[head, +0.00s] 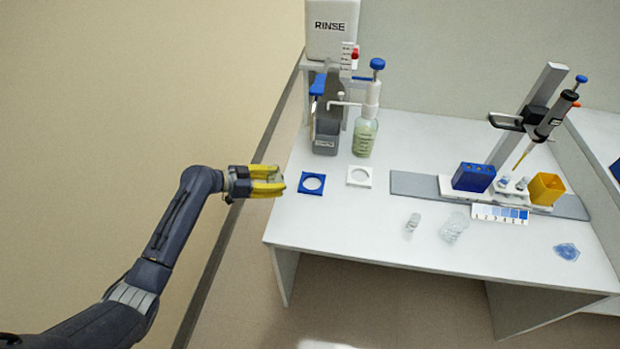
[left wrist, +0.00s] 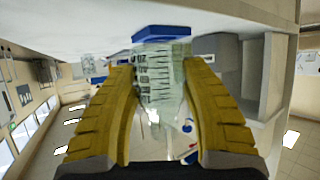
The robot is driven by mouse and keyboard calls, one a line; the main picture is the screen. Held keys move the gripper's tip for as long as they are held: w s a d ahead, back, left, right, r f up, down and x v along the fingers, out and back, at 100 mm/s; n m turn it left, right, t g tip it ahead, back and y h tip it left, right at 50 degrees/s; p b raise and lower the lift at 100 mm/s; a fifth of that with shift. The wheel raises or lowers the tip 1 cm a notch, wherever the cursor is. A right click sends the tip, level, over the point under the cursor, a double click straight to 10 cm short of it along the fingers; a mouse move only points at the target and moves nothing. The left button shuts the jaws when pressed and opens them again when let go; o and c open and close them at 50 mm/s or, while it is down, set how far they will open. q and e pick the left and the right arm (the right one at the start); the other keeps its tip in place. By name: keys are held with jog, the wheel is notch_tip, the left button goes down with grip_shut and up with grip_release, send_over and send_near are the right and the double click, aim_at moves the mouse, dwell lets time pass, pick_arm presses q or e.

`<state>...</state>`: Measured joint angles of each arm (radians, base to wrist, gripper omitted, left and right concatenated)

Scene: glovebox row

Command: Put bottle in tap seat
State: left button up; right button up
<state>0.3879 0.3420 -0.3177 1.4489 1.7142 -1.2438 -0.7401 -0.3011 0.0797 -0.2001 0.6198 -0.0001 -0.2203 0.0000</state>
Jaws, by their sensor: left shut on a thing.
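My left gripper (head: 266,182) has yellow fingers and is shut on a clear, pale green bottle with dark graduation marks. The bottle (left wrist: 160,75) shows between the fingers in the left wrist view; in the head view it is mostly hidden by them. The gripper is off the table's left edge, just left of a blue square seat with a round opening (head: 311,193). A white square seat with a round opening (head: 359,184) lies right of the blue one. I cannot tell which seat belongs to the tap. My right gripper is not in view.
A white RINSE container (head: 331,30) stands on a raised shelf at the back left. A pump bottle (head: 365,137) and a grey holder (head: 326,138) stand behind the seats. A pipette stand (head: 536,110), blue rack (head: 473,177) and yellow box (head: 545,188) are at right. The front left table is clear.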

pick_arm(q)
jog(key=w+d, duration=0.1)
jog(key=d, duration=0.2)
jog(key=w+d, duration=0.2)
jog(key=d, duration=0.2)
jog(key=w+d, duration=0.2)
jog(key=d, duration=0.2)
jog(key=shift+w+d, duration=0.1)
jog(key=shift+d, duration=0.15)
jog(key=shift+f, duration=1.8)
jog(key=shift+f, duration=0.1)
jog(key=o, duration=1.2)
jog(key=v, duration=1.2)
